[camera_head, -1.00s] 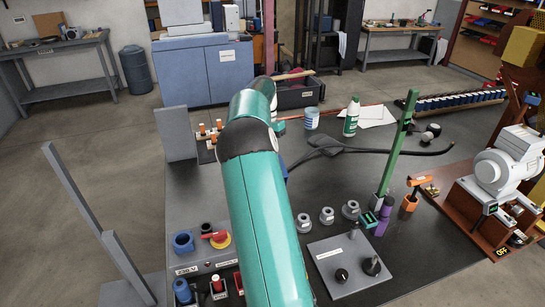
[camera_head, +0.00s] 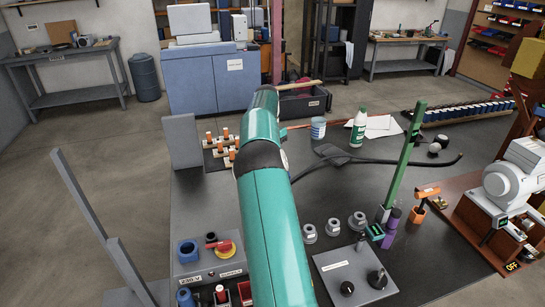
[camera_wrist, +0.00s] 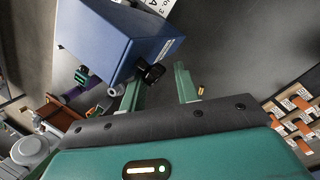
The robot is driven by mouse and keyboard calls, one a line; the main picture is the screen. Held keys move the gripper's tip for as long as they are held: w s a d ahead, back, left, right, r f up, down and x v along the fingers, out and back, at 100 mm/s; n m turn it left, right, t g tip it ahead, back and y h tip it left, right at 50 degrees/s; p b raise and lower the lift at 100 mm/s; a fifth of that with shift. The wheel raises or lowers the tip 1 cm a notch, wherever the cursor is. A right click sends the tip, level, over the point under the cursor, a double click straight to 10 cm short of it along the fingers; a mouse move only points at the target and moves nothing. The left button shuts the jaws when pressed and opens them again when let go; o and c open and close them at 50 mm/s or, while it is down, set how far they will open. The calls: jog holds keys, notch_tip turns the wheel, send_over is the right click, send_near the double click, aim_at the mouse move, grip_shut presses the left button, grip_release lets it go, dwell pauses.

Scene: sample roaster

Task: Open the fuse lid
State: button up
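In the wrist view, a blue box-shaped thing (camera_wrist: 120,38) with a black knob (camera_wrist: 152,73) on its near edge fills the upper left. It appears to be the fuse housing with its lid, and the lid looks shut. My gripper (camera_wrist: 159,76) is open, its two green fingers apart. The knob shows between the fingertips, closer to the left one; I cannot tell if they touch. In the head view my teal arm hides the blue box and my gripper.
A dark bench (camera_head: 330,190) carries a grey panel with a red switch (camera_head: 225,247), a panel with black knobs (camera_head: 352,272), a green upright post (camera_head: 404,165) and a black cable (camera_head: 400,160). Orange-topped fuses (camera_head: 222,143) stand at the back left. A white motor (camera_head: 515,178) is at right.

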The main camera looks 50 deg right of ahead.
jog(key=o, duration=0.4)
jog(key=shift+w+a+f, duration=0.3)
jog(key=shift+a+f, duration=0.05)
jog(key=shift+a, duration=0.05)
jog(key=shift+c, duration=0.2)
jog(key=shift+s+d, duration=0.2)
jog(key=shift+s+d, duration=0.1)
jog(key=shift+r, duration=0.1)
jog(key=r, duration=0.4)
jog(key=shift+a, duration=0.2)
jog(key=s+a+r, duration=0.2)
jog(key=r, duration=0.1)
jog(key=s+a+r, duration=0.1)
jog(key=r, duration=0.1)
jog(key=shift+s+r, duration=0.15)
jog(key=s+a+r, duration=0.4)
jog(key=s+a, duration=0.2)
jog(key=s, duration=0.1)
